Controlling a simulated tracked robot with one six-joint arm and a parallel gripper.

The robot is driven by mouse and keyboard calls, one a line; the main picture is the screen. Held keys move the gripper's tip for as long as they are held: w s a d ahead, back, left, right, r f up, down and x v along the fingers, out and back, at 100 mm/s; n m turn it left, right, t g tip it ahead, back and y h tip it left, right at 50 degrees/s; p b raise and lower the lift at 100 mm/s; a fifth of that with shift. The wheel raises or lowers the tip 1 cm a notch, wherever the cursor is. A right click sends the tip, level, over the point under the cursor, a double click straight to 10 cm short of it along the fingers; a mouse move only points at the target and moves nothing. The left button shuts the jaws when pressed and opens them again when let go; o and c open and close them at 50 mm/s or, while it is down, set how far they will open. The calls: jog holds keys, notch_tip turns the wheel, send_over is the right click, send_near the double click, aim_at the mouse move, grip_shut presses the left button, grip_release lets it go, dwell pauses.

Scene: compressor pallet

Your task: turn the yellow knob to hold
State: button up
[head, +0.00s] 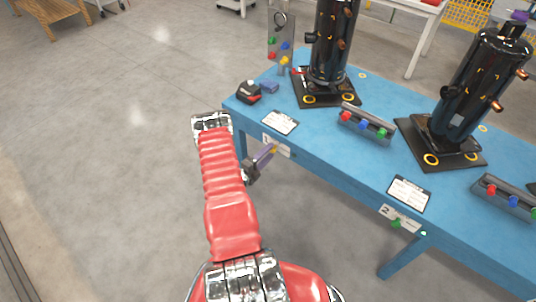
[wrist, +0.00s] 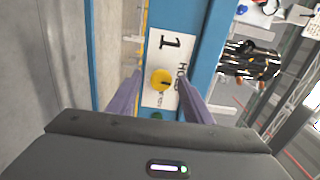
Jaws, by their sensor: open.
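The yellow knob (wrist: 161,79) is on a white plate (wrist: 168,50) marked "1" on the front edge of the blue bench. The plate has lettering that reads partly as "HO". In the wrist view a dark mark shows on the knob's face. My gripper (wrist: 160,76) is open, with its purple fingers on either side of the knob; I cannot tell whether they touch it. In the head view my gripper (head: 268,156) is at the bench edge just below plate 1, and the knob is small and partly hidden there.
The blue bench (head: 325,152) carries two black cylinders (head: 333,45) (head: 481,90) on dark bases. Racks of coloured knobs (head: 366,123) and clipboards lie in front. Plate 2 (head: 400,218) is further right. The floor at left is clear.

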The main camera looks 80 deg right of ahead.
jog(key=v, duration=1.3)
jog(key=shift+w+a, duration=0.15)
jog(key=shift+a, duration=0.2)
jog(key=w+a+r+m+g+y, duration=0.1)
jog(key=w+a+r+m+y, duration=0.2)
jog(key=r+m, duration=0.45)
jog(key=w+a+r+m+y, duration=0.1)
jog(key=w+a+r+m, duration=0.25)
jog(key=r, duration=0.75)
jog(key=w+a+r+m+g+y, duration=0.1)
jog(key=w+a+r+m+y, duration=0.2)
jog(key=r+m, duration=0.45)
jog(key=a+r+m+t+y, duration=0.3)
jog(key=a+r, duration=0.4)
jog(key=a, duration=0.6)
jog(key=a+r+m+t+y, duration=0.3)
jog(key=a+r+m+t, duration=0.2)
jog(key=a, duration=0.9)
jog(key=a+r+m+t+y, duration=0.3)
jog(key=a+r+m+t, duration=0.2)
jog(key=a+r, duration=0.5)
jog(key=a+t, duration=0.1)
jog(key=a, duration=0.2)
jog(key=shift+s+a+t+y, duration=0.2)
jog(key=shift+a+t+y, duration=0.05)
jog(key=shift+t+y, duration=0.05)
